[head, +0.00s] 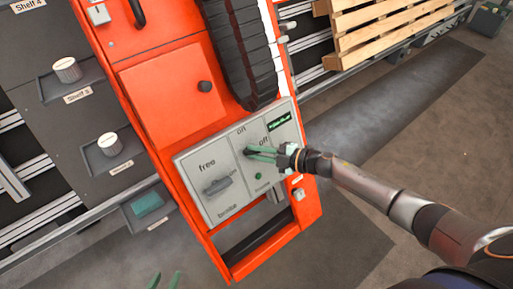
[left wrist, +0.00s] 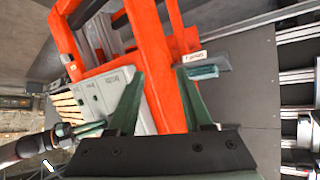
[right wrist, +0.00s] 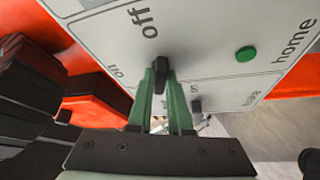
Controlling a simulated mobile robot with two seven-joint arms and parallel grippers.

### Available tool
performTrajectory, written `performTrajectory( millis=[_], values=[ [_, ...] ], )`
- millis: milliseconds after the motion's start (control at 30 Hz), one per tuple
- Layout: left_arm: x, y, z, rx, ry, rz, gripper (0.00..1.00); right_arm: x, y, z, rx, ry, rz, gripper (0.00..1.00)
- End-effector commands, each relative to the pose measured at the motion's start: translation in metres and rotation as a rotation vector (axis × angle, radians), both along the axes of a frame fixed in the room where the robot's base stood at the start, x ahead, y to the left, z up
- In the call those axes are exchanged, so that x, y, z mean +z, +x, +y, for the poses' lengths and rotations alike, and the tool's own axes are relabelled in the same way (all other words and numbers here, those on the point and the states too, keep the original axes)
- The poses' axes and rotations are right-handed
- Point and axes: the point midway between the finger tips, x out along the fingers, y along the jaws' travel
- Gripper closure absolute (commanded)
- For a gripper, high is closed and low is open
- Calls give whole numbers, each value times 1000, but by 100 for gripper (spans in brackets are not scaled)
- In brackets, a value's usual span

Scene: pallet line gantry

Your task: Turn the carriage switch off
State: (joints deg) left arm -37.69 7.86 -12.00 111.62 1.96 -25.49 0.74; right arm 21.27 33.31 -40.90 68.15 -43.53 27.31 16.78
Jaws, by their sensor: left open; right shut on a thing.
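The carriage is an orange upright frame with a grey control panel (head: 222,190). The panel carries the on/off switch, a small dark knob (right wrist: 160,68), with the words "on" and "off" beside it. My right gripper (head: 254,152) is shut on this knob, and its green fingers hide much of it in the head view. I cannot tell which word the knob points at. My left gripper (left wrist: 162,100) is open and empty, in front of the carriage's lower end. Only its fingertips show at the bottom of the head view.
A free/brake knob (head: 217,186) sits left on the panel, and a green home button (right wrist: 246,54) is near the switch. A black cable chain (head: 238,50) hangs above.

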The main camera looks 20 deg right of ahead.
Motion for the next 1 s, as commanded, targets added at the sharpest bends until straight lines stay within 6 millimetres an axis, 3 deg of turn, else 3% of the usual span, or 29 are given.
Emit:
performTrajectory(
  millis=[400, 1000],
  values=[
    [14, -9, 14, 27, 15, 2, 50, 4, 1, -1, 131, -235, -84, 100],
    [20, -9, 13, 27, 12, 2, 50, 2, 1, 0, 173, -307, -112, 100]
  ],
)
